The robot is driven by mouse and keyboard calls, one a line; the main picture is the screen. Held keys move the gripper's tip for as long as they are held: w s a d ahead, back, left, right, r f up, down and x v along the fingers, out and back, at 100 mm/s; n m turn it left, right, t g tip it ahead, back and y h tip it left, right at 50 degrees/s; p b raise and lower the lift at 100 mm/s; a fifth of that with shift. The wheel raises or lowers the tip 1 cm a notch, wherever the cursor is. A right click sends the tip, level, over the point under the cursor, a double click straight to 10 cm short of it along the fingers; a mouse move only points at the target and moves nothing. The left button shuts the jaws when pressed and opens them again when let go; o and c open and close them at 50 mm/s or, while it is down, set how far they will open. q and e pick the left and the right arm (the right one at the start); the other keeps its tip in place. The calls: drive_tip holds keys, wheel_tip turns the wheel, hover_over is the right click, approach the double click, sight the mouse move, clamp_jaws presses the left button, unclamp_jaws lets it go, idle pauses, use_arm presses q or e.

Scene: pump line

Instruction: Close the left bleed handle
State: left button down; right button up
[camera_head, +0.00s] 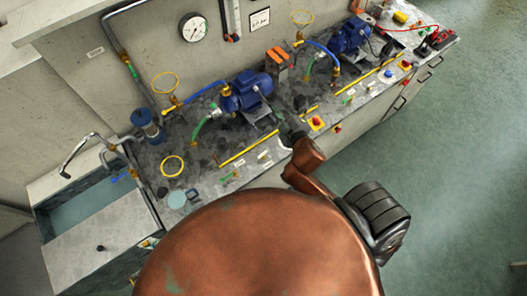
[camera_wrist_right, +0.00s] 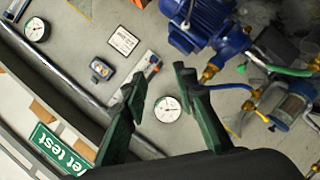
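Two blue pumps stand on the bench, the left pump (camera_head: 246,93) and the right pump (camera_head: 352,36). I cannot tell for sure which small part is the left bleed handle. A small green-handled fitting (camera_head: 230,177) lies near the bench's front edge, left of my right gripper. My right gripper (camera_head: 284,112) is just in front of the left pump, partly hidden by its own arm. In the right wrist view its two dark green fingers (camera_wrist_right: 159,76) are apart with nothing between them. A blue motor (camera_wrist_right: 200,20) shows beyond the fingertips. My left gripper is not in view.
A red-and-yellow knob (camera_head: 316,123) sits right of the gripper. A sink (camera_head: 85,205) is at the left. A gauge (camera_head: 193,28) hangs on the wall. The floor (camera_head: 440,190) at right is clear.

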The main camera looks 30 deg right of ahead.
drive_tip(key=w+a+r+n+t+y, duration=0.4)
drive_tip(key=a+r+n+t+y, duration=0.3)
drive_tip(key=a+r+n, duration=0.7)
drive_tip(key=s+a+f+n+g+y, duration=0.1)
drive_tip(key=s+a+n+g+y, duration=0.4)
drive_tip(key=a+n, duration=0.45)
drive_tip(key=s+a+n+g+y, duration=0.3)
drive_tip(key=a+n+g+y, duration=0.35)
drive_tip(key=a+n, duration=0.3)
drive_tip(key=n+g+h, duration=0.8)
drive_tip(key=n+h, duration=0.7)
approach(263, 154)
drive_tip(key=shift+t, duration=0.25)
drive_tip(key=f, duration=0.4)
drive_tip(key=w+f+p, duration=0.1)
drive_tip(key=f, duration=0.1)
drive_tip(key=shift+a+f, duration=0.15)
drive_tip(key=shift+f, duration=0.75)
